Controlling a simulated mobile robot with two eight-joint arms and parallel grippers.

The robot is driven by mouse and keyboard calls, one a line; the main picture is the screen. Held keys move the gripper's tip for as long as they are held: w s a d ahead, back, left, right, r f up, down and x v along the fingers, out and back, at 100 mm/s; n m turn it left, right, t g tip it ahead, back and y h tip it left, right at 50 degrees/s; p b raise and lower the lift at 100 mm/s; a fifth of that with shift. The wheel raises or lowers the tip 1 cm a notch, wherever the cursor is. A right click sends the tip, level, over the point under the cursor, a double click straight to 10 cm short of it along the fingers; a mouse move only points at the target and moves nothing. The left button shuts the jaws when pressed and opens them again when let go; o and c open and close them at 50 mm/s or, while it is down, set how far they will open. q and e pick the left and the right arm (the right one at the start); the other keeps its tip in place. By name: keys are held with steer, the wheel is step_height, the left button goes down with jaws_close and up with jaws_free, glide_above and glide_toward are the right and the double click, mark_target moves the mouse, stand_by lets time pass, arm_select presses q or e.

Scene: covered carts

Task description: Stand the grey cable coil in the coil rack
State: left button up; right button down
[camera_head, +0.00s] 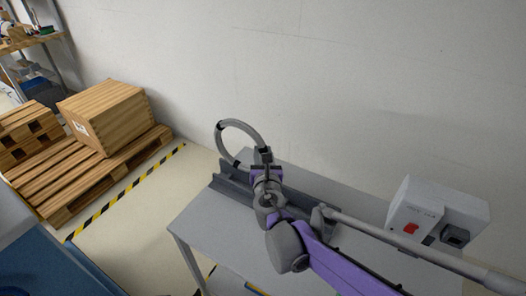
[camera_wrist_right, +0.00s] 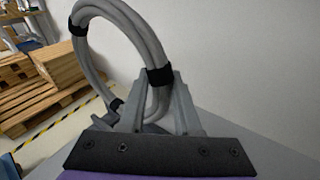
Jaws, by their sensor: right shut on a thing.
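The grey cable coil (camera_head: 243,124) is a ring bound with black bands, held upright above the far left part of the cart. My right gripper (camera_head: 264,154) is shut on its lower right side. In the right wrist view the coil (camera_wrist_right: 146,36) rises from between the fingers (camera_wrist_right: 157,100), leaning left. The dark grey rack (camera_head: 231,190) is a long trough on the cart top, below and beside the coil. My right arm hides its middle. I cannot tell whether the coil's bottom touches the rack. My left gripper is not in view.
The grey cart top (camera_head: 205,222) is bare at the front left. A white box with a red switch (camera_head: 430,212) stands at the right. A wall (camera_head: 340,100) rises behind. A wooden crate (camera_head: 105,115) on a pallet stands at the left, past black-yellow floor tape.

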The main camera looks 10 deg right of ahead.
step_height(320, 180, down, 8)
steer(key=b, duration=0.5)
stand_by(0.5)
steer(key=shift+r, duration=0.1)
steer(key=c, duration=0.5)
jaws_free()
steer(key=s, duration=0.3)
steer(key=s+r, duration=0.1)
steer(key=s, duration=0.6)
steer(key=shift+s+a+r+p, duration=0.15)
steer(key=shift+s+p, duration=0.15)
steer(key=shift+s, duration=0.1)
